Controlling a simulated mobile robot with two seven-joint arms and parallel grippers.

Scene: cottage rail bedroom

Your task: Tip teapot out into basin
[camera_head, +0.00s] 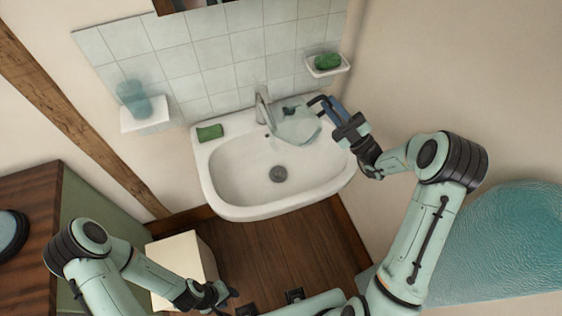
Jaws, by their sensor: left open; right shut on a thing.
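The white basin (222,185) is fixed to the wall, with its drain in the middle and a tap (261,103) at its back edge. A pale, see-through teapot (296,127) with a dark handle is over the back right part of the basin, beside the tap. It looks tilted, but I cannot tell whether anything flows from it. My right gripper (331,107) is shut on the teapot at its handle side and partly hides it. My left gripper (222,296) is open and empty, low at the bottom of the view, away from the basin.
A green soap bar (210,132) lies on the basin's back left rim. Another is in a wall dish (327,65). A shelf at left (146,120) holds a glass (133,98). A cream box (181,254) stands below. A wooden cabinet is far left.

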